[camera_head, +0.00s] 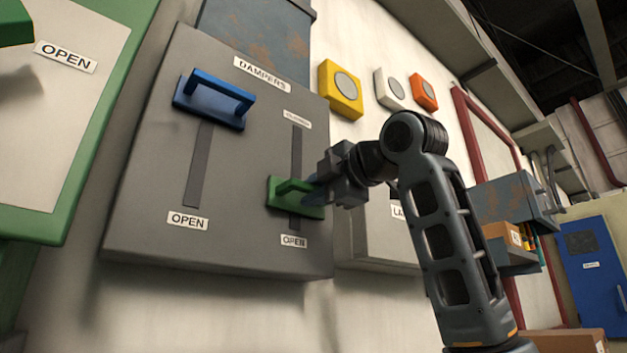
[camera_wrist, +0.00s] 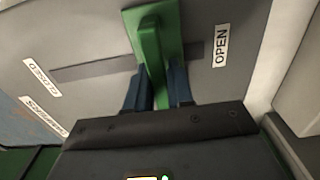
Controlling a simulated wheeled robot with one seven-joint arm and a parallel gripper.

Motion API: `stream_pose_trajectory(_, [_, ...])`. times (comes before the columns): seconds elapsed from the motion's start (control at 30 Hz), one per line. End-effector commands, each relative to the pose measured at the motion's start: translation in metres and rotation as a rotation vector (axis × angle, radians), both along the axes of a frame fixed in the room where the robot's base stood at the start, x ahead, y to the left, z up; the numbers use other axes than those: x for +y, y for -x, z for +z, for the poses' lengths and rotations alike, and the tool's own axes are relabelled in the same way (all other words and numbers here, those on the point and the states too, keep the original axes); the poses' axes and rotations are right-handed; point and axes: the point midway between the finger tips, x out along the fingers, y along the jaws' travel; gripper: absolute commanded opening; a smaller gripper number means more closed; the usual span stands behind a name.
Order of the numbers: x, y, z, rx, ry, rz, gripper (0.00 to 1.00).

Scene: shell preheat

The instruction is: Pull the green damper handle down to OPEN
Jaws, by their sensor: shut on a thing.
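The green damper handle (camera_head: 290,192) sits low on the right slot of the grey dampers panel (camera_head: 140,225), just above that slot's OPEN label (camera_head: 294,241). My gripper (camera_head: 316,184) reaches it from the right and is shut on its bar. In the wrist view the green handle (camera_wrist: 152,45) lies between the two blue fingers of my gripper (camera_wrist: 160,88). The OPEN label (camera_wrist: 221,46) is close to the handle's plate there, and the CLOSED label (camera_wrist: 42,77) is at the far end of the slot.
A blue damper handle (camera_head: 215,97) is at the top of the left slot, above another OPEN label (camera_head: 187,221). Yellow, white and orange boxes (camera_head: 341,90) are on the wall above my arm. A grey box (camera_head: 370,235) is right of the panel.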

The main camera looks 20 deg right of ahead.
Motion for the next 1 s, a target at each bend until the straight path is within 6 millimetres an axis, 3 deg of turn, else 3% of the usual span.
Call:
stream_pose_trajectory(0.03, [0.0, 0.0, -0.011, 0.001, 0.001, 0.0, 0.0])
stream_pose_trajectory(0.13, [0.0, 0.0, -0.019, 0.001, 0.001, 0.0, 0.0])
stream_pose_trajectory(0.6, [0.001, -0.001, -0.028, 0.01, 0.003, 0.002, 0.0])
stream_pose_trajectory(0.63, [0.001, -0.001, -0.028, 0.01, 0.003, 0.001, 0.25])
stream_pose_trajectory(0.8, [0.001, -0.001, -0.027, 0.008, 0.002, 0.001, 0.41])
stream_pose_trajectory(1.0, [0.0, -0.001, -0.025, 0.004, 0.001, 0.0, 0.43])
